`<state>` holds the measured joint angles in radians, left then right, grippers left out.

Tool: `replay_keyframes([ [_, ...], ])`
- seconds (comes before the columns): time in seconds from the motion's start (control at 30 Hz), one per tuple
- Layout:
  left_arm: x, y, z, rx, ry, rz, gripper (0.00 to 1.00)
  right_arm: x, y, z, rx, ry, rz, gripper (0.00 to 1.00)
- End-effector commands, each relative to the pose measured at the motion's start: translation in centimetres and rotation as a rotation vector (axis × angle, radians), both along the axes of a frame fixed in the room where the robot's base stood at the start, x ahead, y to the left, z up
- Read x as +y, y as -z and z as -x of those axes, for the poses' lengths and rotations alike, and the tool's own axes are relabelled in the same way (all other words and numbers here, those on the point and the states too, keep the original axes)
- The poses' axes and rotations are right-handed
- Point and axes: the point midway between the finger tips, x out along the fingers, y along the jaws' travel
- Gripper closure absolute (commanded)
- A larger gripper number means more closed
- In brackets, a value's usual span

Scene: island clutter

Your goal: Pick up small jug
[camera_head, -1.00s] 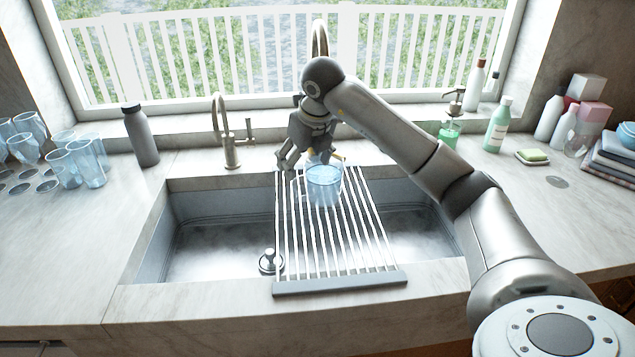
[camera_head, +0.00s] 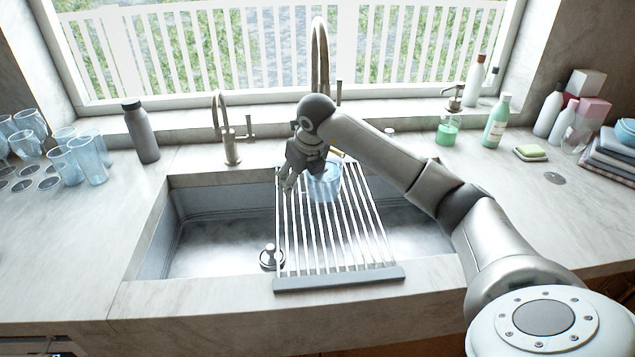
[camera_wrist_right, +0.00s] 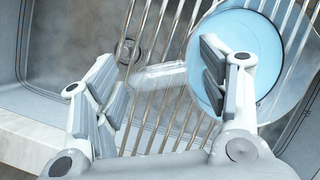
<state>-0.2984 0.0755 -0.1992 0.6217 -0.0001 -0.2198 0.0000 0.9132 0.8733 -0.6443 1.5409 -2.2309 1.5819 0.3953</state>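The small jug (camera_head: 325,186) is clear blue glass and stands upright on the slatted rack over the sink. The wrist view shows its round body (camera_wrist_right: 262,50) at upper right, with its clear handle (camera_wrist_right: 160,76) pointing left. My right gripper (camera_head: 290,180) is at the jug's left side, partly hiding it. In the wrist view the right gripper's fingers (camera_wrist_right: 163,84) are apart, with the handle between them. One finger overlaps the jug's round outline; I cannot tell if it is inside or above it. My left gripper is out of view.
The rack (camera_head: 338,284) spans the sink (camera_head: 215,250). A tall faucet (camera_head: 319,50) and a smaller tap (camera_head: 230,140) stand behind. A grey bottle (camera_head: 141,133) and several glasses (camera_head: 88,160) are left; soap bottles (camera_head: 496,122) and a soap dish (camera_head: 530,153) are right.

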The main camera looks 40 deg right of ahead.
Motion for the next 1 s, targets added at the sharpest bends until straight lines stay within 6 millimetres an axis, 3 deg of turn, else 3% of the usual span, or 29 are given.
replay_keyframes([
  [0.07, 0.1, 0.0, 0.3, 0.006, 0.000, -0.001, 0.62, 0.0, 0.0, 0.0, 0.000, 0.000, -0.001, 0.49],
  [0.4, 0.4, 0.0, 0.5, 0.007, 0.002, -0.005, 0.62, 0.0, 0.0, 0.0, 0.000, 0.000, -0.001, 0.92],
  [0.77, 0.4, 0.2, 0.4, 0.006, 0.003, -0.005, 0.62, 0.0, -0.4, -0.1, -0.005, 0.000, 0.000, 0.94],
  [1.0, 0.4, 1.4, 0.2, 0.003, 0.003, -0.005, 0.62, 0.0, -2.6, -0.2, -0.010, 0.000, 0.000, 0.94],
])
